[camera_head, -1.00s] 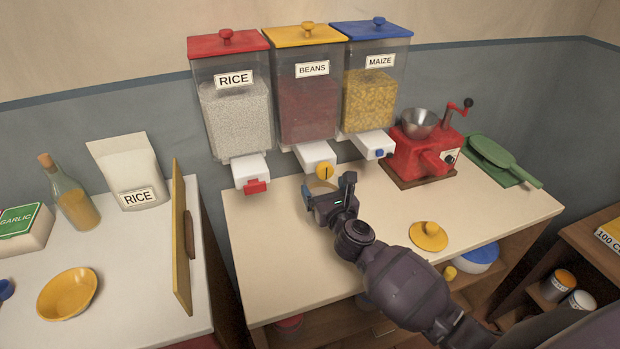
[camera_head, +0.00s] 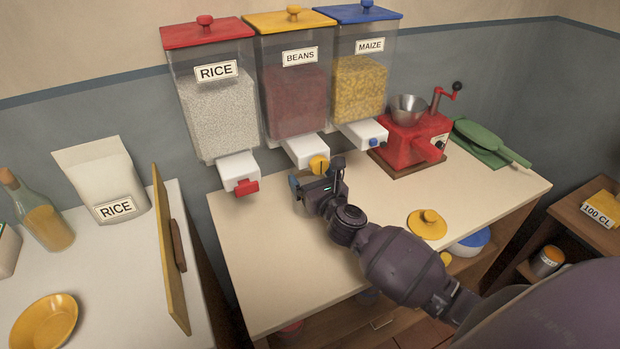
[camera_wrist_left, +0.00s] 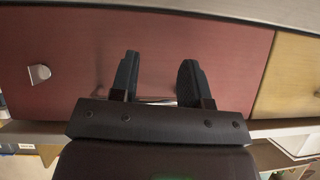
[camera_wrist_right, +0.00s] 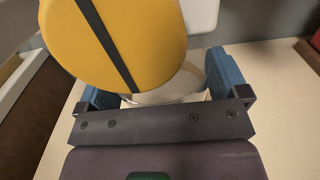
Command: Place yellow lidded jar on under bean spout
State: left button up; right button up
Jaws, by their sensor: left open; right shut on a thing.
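My right gripper (camera_head: 318,184) is shut on a clear jar, which also shows between its fingers in the right wrist view (camera_wrist_right: 194,82). The jar is open at the top and mostly hidden by the gripper in the head view. It is close to the white bean spout (camera_head: 306,150), below its yellow round knob (camera_head: 318,164). I cannot tell whether the jar touches the counter. The knob fills much of the right wrist view (camera_wrist_right: 115,35). A yellow lid (camera_head: 427,225) lies separately on the counter. My left gripper (camera_wrist_left: 158,82) is open and empty, in front of a reddish panel.
The rice spout (camera_head: 237,170) and maize spout (camera_head: 362,134) flank the bean spout. The counter (camera_head: 260,270) is clear at front left. A yellow board (camera_head: 170,250) stands upright left.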

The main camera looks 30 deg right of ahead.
jog(key=shift+f, duration=0.1)
jog(key=o, duration=1.2)
jog(key=s, duration=1.2)
jog(key=shift+a+r+p, duration=0.2)
jog(key=shift+a+p, duration=0.1)
jog(key=shift+a, duration=0.1)
